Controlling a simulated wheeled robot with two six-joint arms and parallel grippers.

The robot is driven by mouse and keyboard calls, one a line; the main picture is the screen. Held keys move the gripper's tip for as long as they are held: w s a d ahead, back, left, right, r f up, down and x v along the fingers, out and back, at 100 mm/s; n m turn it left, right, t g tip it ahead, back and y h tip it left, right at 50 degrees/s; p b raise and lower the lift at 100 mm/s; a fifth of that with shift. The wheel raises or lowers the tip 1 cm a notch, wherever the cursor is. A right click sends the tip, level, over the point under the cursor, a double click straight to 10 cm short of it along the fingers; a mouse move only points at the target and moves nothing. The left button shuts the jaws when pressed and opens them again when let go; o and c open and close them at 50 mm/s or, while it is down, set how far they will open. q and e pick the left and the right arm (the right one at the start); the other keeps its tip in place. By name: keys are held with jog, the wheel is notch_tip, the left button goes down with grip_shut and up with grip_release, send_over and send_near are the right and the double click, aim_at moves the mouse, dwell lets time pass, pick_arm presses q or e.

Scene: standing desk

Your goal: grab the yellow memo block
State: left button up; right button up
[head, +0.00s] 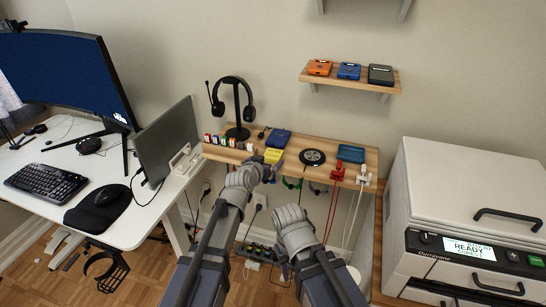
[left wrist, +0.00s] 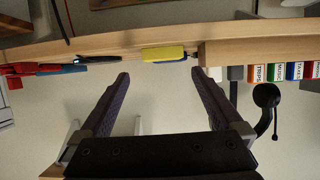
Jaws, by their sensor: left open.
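The yellow memo block (head: 273,155) lies on the wooden shelf (head: 225,153), close to its front edge, just beyond my left gripper in the head view. My left gripper (head: 270,165) is raised to the shelf front. In the left wrist view the memo block (left wrist: 163,54) sits at the shelf edge, framed between the two spread fingertips of my left gripper (left wrist: 160,74) and beyond them. The jaws are open and nothing is between them. My right arm shows lower in the head view, but its fingertips cannot be made out.
A dark blue item (head: 279,137) lies behind the block. Small labelled boxes (head: 222,141) and a headset stand (head: 237,105) are to the left; a black round disc (head: 312,157) is to the right. Cables hang below the shelf. A white machine (head: 470,190) stands at far right.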

aim_at(273, 153)
pick_arm(q)
jog(key=shift+a+b+x, duration=0.1)
jog(key=shift+b+x, duration=0.5)
jog(key=shift+x, duration=1.3)
jog(key=shift+a+b+x, duration=0.15)
jog(key=shift+b+x, duration=0.45)
jog(key=shift+x, duration=1.3)
jog(key=shift+r, duration=0.1)
jog(key=c, duration=1.2)
jog(key=shift+r, duration=0.1)
jog(key=shift+c, duration=0.2)
notch_tip(273, 153, up, 10)
jog(key=p, duration=1)
